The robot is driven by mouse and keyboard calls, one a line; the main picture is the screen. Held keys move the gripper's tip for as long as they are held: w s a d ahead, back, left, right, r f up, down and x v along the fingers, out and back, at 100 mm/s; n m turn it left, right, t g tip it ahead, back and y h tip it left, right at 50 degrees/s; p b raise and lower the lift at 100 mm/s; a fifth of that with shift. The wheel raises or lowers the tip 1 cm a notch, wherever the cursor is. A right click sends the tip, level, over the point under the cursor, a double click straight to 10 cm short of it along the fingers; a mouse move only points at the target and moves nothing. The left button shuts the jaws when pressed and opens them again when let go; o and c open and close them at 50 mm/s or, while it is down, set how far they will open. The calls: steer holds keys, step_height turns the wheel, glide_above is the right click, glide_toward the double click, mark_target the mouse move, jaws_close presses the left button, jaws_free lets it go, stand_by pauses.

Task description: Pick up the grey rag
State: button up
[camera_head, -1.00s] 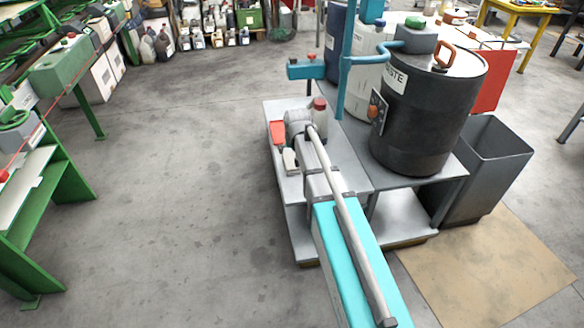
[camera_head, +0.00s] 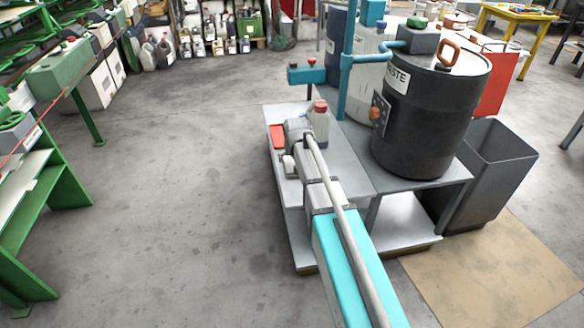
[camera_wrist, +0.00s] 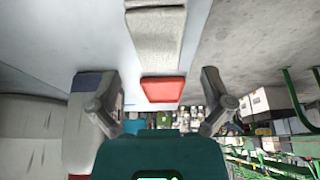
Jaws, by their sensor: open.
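The grey rag (camera_wrist: 155,32) looks like a pale grey folded cloth lying flat on the light metal bench top. It shows at the top of the wrist view. In the head view I take the small pale patch (camera_head: 289,166) beside my wrist, near the bench's left edge, to be the rag, partly hidden by my arm. My gripper (camera_wrist: 155,106) is open and empty, with its two fingers spread wide. It is over the bench, apart from the rag. In the head view my gripper (camera_head: 298,130) is mostly hidden behind my wrist.
A red flat item (camera_wrist: 162,90) lies just past the rag. A pale bottle with a red cap (camera_head: 320,107) stands close to the right of my gripper. A black drum (camera_head: 425,115) and blue pipe (camera_head: 345,75) stand farther right. The floor left of the bench (camera_head: 297,235) is clear.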

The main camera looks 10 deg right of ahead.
mark_target(292, 165)
steer(key=b+x, duration=0.3)
steer(key=shift+f, duration=0.3)
steer(key=shift+b+x, duration=0.85)
steer(key=shift+b, duration=0.15)
steer(key=c, duration=1)
